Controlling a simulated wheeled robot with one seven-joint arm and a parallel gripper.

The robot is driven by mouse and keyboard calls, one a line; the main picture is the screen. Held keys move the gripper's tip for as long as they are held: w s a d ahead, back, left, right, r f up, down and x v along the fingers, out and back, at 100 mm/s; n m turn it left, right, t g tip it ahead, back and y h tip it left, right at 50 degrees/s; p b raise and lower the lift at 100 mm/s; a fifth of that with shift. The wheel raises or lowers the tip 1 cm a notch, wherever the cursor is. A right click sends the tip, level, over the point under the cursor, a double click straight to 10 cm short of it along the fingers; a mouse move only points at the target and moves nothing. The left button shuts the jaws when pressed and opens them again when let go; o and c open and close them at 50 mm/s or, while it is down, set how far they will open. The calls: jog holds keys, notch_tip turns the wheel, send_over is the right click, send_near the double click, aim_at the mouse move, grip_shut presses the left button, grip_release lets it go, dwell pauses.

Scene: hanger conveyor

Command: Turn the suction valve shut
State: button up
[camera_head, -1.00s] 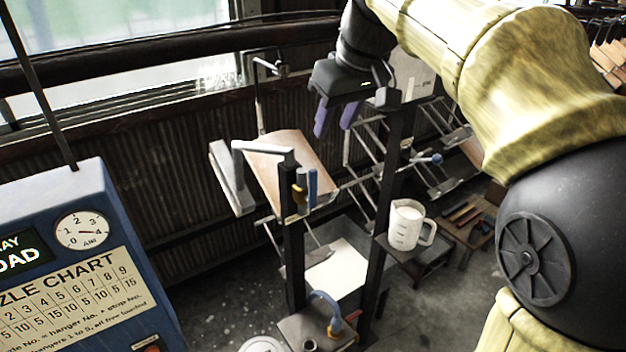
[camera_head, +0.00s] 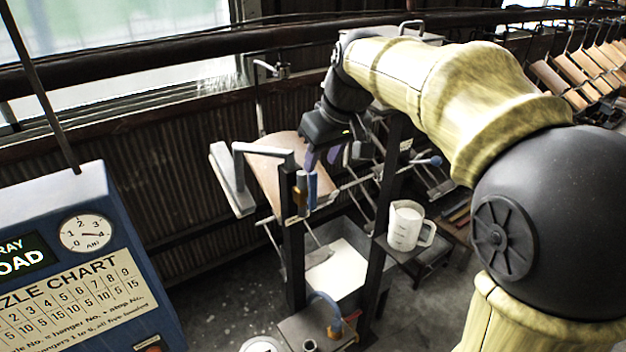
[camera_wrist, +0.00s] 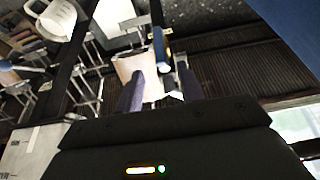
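A small brass-coloured valve body (camera_head: 299,196) with an upright blue handle (camera_head: 312,190) is on a dark post, below a grey bent arm; I take this as the suction valve. The blue handle also shows in the wrist view (camera_wrist: 160,48), ahead of and between my fingers. My gripper (camera_head: 324,160) has two purple fingers, spread apart with nothing between them. It hangs just above and slightly right of the blue handle, apart from it as far as I can tell. The fingers also show in the wrist view (camera_wrist: 160,74).
A tan board (camera_head: 268,163) hangs behind the post. A second dark post (camera_head: 378,240) stands right, with a white jug (camera_head: 405,226) on a small shelf. A blue control cabinet (camera_head: 70,190) with a gauge fills the left. A blue hose (camera_head: 325,300) is below.

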aim_at(315, 178)
jog(key=p+x, duration=0.1)
jog(key=x, duration=0.7)
jog(key=shift+w+a+f, duration=0.1)
jog(key=shift+w+f, duration=0.05)
jog(key=shift+f, duration=0.15)
grip_shut()
